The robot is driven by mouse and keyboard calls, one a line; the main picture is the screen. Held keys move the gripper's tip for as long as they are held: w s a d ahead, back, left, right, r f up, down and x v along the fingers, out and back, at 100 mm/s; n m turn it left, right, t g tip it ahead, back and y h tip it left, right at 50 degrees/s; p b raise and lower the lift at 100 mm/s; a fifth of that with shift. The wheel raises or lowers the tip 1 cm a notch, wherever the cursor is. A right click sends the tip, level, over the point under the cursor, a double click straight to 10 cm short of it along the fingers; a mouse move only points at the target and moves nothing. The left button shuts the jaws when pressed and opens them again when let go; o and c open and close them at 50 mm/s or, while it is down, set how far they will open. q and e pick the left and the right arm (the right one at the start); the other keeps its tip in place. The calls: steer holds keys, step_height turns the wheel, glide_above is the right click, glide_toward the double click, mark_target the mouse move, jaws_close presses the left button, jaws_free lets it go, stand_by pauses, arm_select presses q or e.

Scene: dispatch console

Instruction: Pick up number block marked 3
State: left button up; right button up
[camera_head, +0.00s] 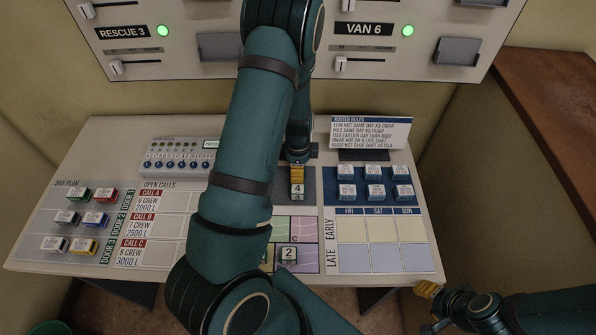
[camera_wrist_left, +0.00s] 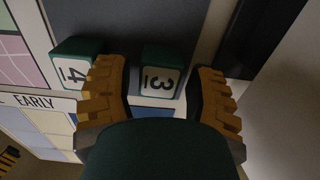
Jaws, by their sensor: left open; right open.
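The number block marked 3 (camera_wrist_left: 161,72) has a green side and a white face in the left wrist view. It lies on a dark grey strip (camera_wrist_left: 135,20), between the spread fingers of my left gripper (camera_wrist_left: 158,68), which is open. I cannot make out block 3 in the head view, where my left arm covers much of the desk. The block marked 4 (camera_wrist_left: 77,66) sits just beside the left finger; it also shows in the head view (camera_head: 298,189). My right gripper (camera_head: 428,290) is open and empty off the desk's front right corner.
A block marked 2 (camera_head: 288,254) lies on the map near my arm. Several blue-based blocks (camera_head: 374,193) stand above the roster grid (camera_head: 383,229). A rules card (camera_head: 371,132) stands at the back. Coloured blocks (camera_head: 83,246) lie at left.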

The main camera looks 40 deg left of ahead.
arm_select(q)
steer(key=c, duration=0.8)
